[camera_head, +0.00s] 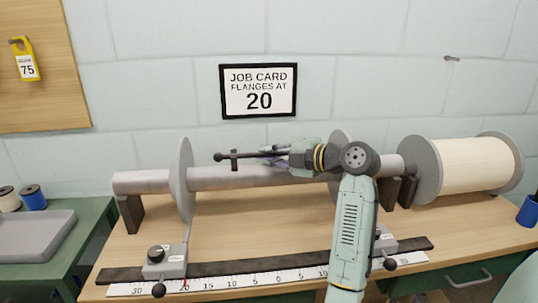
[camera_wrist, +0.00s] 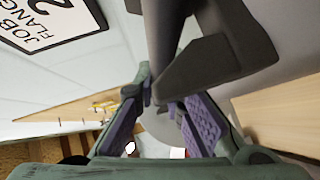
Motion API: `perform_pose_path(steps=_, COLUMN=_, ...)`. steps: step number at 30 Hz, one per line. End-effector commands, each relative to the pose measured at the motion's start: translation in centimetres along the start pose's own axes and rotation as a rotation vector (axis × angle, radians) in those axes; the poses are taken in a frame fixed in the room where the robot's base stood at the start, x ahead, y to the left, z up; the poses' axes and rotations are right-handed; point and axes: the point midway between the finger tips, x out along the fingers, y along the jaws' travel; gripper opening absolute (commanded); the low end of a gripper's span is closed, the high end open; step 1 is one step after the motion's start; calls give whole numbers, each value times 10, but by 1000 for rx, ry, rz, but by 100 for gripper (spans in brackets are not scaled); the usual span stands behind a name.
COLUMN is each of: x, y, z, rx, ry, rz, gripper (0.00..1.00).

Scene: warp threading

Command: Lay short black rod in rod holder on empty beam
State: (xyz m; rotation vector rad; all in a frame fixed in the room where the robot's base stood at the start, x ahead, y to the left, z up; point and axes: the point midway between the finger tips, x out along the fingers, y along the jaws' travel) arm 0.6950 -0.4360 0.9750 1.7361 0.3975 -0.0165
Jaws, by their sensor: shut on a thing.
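The empty beam (camera_head: 215,177) is a bare grey cylinder lying across the bench between two round grey flanges. The short black rod (camera_head: 223,157) has a round knob at its left end and runs level along the beam's upper edge in the head view. The rod holder (camera_head: 234,161) is a small dark upright piece at the beam; the rod crosses it, but I cannot tell if it rests in it. My gripper (camera_head: 272,157) is shut on the rod to the right of the holder. In the wrist view its purple-padded fingers (camera_wrist: 165,112) flank the dark rod (camera_wrist: 164,45).
The left flange (camera_head: 183,180) stands left of the rod. A cream-wound beam (camera_head: 475,166) is at the right. A ruler scale (camera_head: 235,280) and clamp blocks (camera_head: 165,262) line the front. A job card (camera_head: 259,91) on the wall reads flanges at 20. A grey tray (camera_head: 35,237) sits at left.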

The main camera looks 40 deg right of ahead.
Motion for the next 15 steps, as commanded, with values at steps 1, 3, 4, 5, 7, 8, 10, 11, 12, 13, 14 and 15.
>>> perform_pose_path(steps=1, x=0, y=0, z=0, rx=0, ry=0, rz=1, gripper=0)
perform_pose_path(steps=3, x=0, y=-1, z=0, rx=0, ry=0, rz=1, gripper=0)
perform_pose_path(steps=4, x=0, y=-2, z=0, rx=0, ry=0, rz=1, gripper=0)
perform_pose_path(steps=5, x=0, y=-2, z=0, rx=0, ry=0, rz=1, gripper=0)
perform_pose_path(steps=7, x=1, y=-4, z=1, rx=0, ry=0, rz=1, gripper=0)
perform_pose_path(steps=8, x=0, y=-2, z=0, rx=0, ry=0, rz=1, gripper=0)
perform_pose_path(steps=10, x=0, y=-2, z=0, rx=0, ry=0, rz=1, gripper=0)
perform_pose_path(steps=11, x=1, y=-2, z=1, rx=0, ry=0, rz=1, gripper=0)
perform_pose_path(steps=12, x=1, y=-2, z=1, rx=0, ry=0, rz=0, gripper=11)
perform_pose_path(steps=13, x=1, y=-2, z=1, rx=0, ry=0, rz=0, gripper=13)
perform_pose_path(steps=14, x=1, y=-2, z=1, rx=0, ry=0, rz=0, gripper=15)
perform_pose_path(steps=15, x=1, y=-2, z=1, rx=0, ry=0, rz=0, gripper=18)
